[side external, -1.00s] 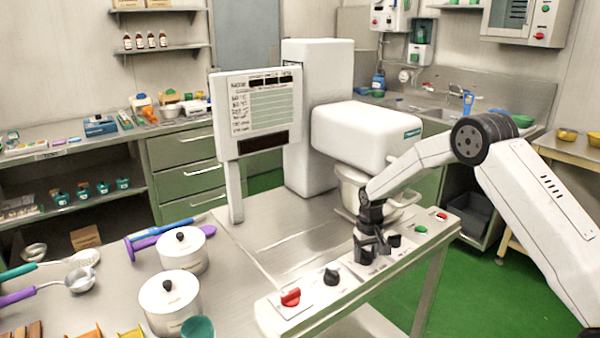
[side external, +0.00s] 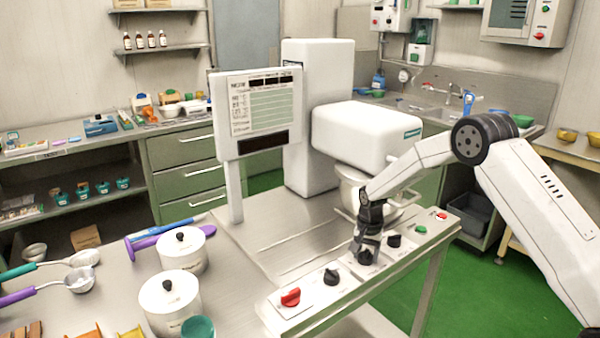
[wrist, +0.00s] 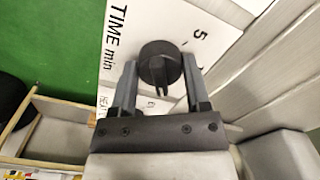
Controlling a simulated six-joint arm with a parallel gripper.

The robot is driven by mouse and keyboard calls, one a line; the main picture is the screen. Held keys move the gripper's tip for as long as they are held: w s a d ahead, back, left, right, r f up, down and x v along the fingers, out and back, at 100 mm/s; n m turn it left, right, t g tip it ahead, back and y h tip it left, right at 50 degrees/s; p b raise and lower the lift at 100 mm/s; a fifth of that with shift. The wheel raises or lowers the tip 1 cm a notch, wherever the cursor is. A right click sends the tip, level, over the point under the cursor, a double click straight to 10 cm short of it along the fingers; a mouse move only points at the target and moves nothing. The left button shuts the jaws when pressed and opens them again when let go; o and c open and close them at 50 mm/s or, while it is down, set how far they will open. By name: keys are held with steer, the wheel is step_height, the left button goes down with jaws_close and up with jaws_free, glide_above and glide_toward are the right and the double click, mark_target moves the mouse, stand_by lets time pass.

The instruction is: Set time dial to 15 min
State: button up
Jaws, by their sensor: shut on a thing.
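The time dial (wrist: 158,55) is a round black knob on a white plate marked "TIME min" (wrist: 113,40), seen in the wrist view. A "5" shows to its upper right; other scale marks are hidden or unclear. My gripper (wrist: 160,72) has one finger on each side of the knob and is shut on it. In the side external view my gripper (side external: 367,246) points down at the control panel (side external: 345,292) and hides most of the dial. I cannot read the dial's setting.
A black knob (side external: 394,241) stands close to the right of my gripper, with a green button (side external: 421,229) beyond. Another black knob (side external: 331,276) and a red knob (side external: 290,296) are to the left. The white mixer head (side external: 360,135) overhangs behind.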

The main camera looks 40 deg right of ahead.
mark_target(366, 251)
stand_by(0.4)
steer(key=o, duration=1.3)
steer(key=shift+r, duration=0.15)
steer(key=shift+r, duration=3.8)
